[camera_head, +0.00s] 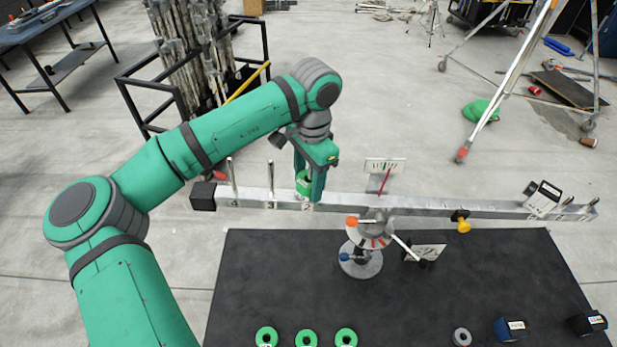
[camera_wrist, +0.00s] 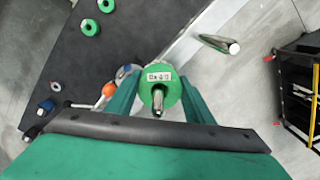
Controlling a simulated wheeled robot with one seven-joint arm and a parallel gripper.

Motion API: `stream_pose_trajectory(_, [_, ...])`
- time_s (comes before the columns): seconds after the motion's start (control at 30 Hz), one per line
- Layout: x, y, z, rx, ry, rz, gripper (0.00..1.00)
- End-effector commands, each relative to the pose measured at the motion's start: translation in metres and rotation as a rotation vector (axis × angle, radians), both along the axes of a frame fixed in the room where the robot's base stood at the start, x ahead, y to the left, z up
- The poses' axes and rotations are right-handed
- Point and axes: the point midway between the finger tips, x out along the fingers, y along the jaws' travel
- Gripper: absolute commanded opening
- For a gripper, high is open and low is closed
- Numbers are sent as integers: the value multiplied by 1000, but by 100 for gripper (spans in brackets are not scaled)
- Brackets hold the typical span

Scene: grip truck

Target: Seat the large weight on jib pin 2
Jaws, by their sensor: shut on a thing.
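The large weight, a green ring with a white label, is between the fingers of my gripper (camera_wrist: 158,92) in the wrist view. The weight (camera_wrist: 174,93) has a metal pin (camera_wrist: 158,98) showing through its hole. In the head view my gripper (camera_head: 311,188) points down at the pale jib beam (camera_head: 345,204), and the weight (camera_head: 302,184) is partly hidden by a finger. It is around the pin position nearest the pivot on the left arm, by the mark that looks like 2. I cannot tell whether it touches the beam.
Two bare pins, the outer (camera_head: 232,176) and the inner (camera_head: 270,180), stand left of my gripper. A pointer and scale (camera_head: 385,165) rise behind the beam. Several green rings (camera_head: 306,338) and a grey ring (camera_head: 461,337) lie on the black table (camera_head: 300,275). A yellow weight (camera_head: 463,225) hangs right.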

Motion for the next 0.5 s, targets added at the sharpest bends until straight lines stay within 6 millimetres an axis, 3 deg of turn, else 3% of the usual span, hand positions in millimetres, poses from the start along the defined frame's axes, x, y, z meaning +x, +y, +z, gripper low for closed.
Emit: stream_pose_trajectory(0.5, [0,1,-15,0,-1,0,16])
